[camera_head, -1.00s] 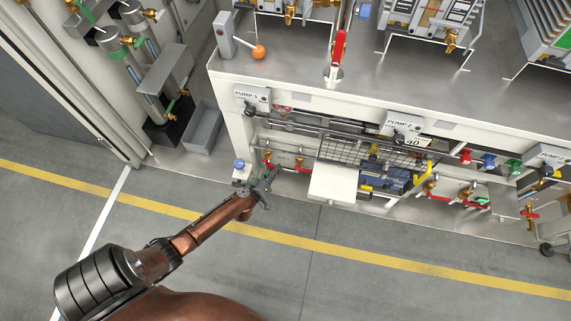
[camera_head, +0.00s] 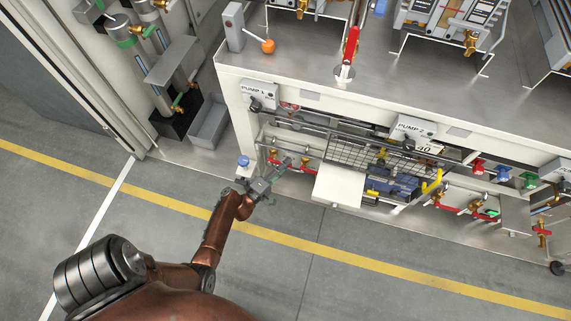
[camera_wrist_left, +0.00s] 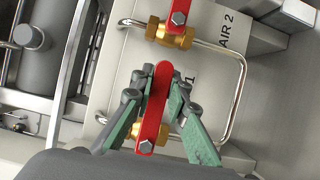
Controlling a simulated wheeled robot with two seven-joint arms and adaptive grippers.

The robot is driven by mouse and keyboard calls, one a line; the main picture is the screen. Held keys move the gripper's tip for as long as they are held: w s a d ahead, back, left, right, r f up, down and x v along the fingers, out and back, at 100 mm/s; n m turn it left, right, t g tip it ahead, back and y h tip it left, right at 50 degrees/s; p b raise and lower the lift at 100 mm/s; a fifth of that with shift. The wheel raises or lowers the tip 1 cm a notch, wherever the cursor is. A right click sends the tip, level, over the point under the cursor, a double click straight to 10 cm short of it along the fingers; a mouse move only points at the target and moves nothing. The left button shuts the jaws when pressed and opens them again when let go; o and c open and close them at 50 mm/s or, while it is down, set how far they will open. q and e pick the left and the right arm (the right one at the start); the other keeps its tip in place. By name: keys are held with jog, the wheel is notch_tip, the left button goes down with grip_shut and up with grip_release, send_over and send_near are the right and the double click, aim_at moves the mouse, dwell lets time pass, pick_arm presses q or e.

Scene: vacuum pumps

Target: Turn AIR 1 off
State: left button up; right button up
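In the left wrist view, the red lever handle (camera_wrist_left: 156,104) of the lower valve sits between the fingers of my left gripper (camera_wrist_left: 156,78). The fingers are drawn together, one on each side of the handle's free end, and appear to press on it. The lever's bolted end lies over a brass valve body at the bottom. A plate behind shows a "1"; the rest of that label is hidden by my gripper. In the head view, my left gripper (camera_head: 279,175) is at the low panel beneath PUMP 1. My right gripper is not in view.
A second red lever (camera_wrist_left: 178,14) on a brass valve stands just above, beside the AIR 2 label (camera_wrist_left: 228,35). A bent metal pipe (camera_wrist_left: 241,90) runs along the right. In the head view, a white box (camera_head: 339,186) juts out right of my gripper. The floor in front is clear.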

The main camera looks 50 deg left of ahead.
pick_arm(q)
jog(key=o, duration=0.5)
jog(key=shift+s, duration=0.1)
jog(key=shift+s, duration=0.9)
jog(key=s, duration=0.6)
jog(key=shift+d, duration=0.4)
dwell(0.3)
